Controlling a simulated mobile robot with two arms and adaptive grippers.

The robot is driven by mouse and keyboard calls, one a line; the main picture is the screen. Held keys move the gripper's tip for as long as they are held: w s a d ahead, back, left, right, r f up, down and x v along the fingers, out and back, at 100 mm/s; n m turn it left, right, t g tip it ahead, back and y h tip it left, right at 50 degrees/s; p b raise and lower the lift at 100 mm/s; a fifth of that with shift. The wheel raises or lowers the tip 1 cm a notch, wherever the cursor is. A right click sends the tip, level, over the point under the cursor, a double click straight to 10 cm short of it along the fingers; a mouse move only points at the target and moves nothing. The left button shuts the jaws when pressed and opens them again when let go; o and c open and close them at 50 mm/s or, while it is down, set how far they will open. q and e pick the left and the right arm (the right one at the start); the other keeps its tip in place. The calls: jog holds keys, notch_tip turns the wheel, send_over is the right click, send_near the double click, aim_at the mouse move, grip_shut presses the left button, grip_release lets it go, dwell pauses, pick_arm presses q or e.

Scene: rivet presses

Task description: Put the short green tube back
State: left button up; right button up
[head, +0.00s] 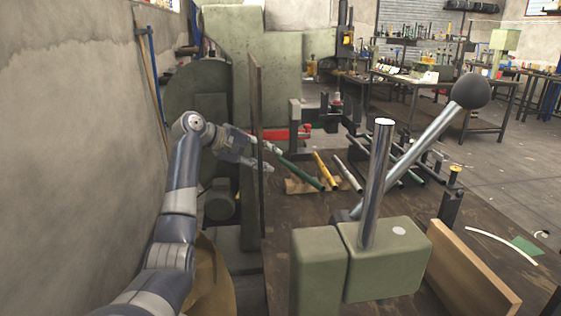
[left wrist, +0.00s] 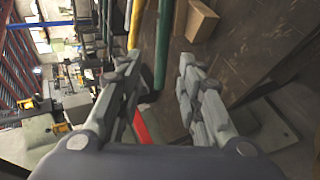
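A dark green tube (head: 303,174) lies tilted on the workbench, leaning over a light wooden rest (head: 298,187), beside a yellow tube (head: 325,170). My left gripper (head: 276,158) is open at the tube's far-left end. In the left wrist view, the green tube (left wrist: 162,45) runs down between the two spread fingers (left wrist: 160,62), with a gap on each side; it is not gripped. The yellow tube (left wrist: 135,22) lies to its left there, and a wooden block (left wrist: 200,20) to its right. My right gripper is not in view.
A thin upright panel (head: 256,150) stands close by my left gripper. A green press with a ball-ended lever (head: 470,91) fills the front of the bench (head: 280,222). Grey tubes (head: 348,174) lie right of the yellow one. A red part (head: 287,134) sits behind.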

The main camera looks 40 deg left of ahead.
pick_arm(q)
jog(key=shift+v, duration=1.4)
